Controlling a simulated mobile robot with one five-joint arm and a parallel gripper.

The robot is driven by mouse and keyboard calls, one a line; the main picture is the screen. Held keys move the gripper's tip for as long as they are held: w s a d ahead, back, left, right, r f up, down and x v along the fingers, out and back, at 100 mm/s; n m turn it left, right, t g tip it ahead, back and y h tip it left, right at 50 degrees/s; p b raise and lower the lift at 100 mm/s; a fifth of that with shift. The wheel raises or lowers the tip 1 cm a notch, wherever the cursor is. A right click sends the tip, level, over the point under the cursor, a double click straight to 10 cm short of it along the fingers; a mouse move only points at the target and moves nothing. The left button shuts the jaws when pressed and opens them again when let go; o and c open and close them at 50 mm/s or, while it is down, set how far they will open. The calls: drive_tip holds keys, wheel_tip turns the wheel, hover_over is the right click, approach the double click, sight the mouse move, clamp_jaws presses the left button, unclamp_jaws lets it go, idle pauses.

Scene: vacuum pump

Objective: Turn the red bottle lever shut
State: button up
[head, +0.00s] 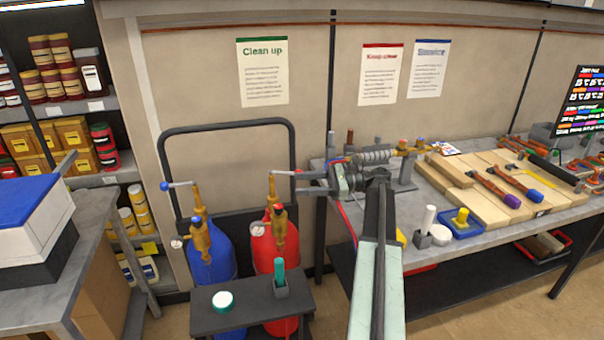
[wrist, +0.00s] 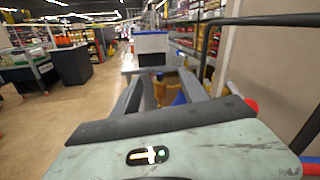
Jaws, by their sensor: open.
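The red bottle (head: 263,255) stands behind a small dark bench, with a brass valve (head: 278,228) on top. Its lever (head: 283,172) shows as a light rod running right from the valve top toward my gripper; its far end is hard to make out. My gripper (head: 308,182) points left from the end of my arm, just right of the valve. In the wrist view its two fingers (wrist: 160,84) are spread with nothing gripped between them. A red knob (wrist: 252,105) shows to the right of the fingers there. I cannot tell whether the gripper touches the lever.
The blue bottle (head: 211,255) with a blue-knobbed lever (head: 178,184) stands left of the red one. A dark frame (head: 225,126) rises behind both. The grey bench (head: 235,318) stands in front. A workbench (head: 471,232) with pump parts and tools fills the right.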

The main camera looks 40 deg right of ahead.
drive_tip(key=shift+s+a, duration=0.4)
drive_tip(key=shift+s, duration=0.45)
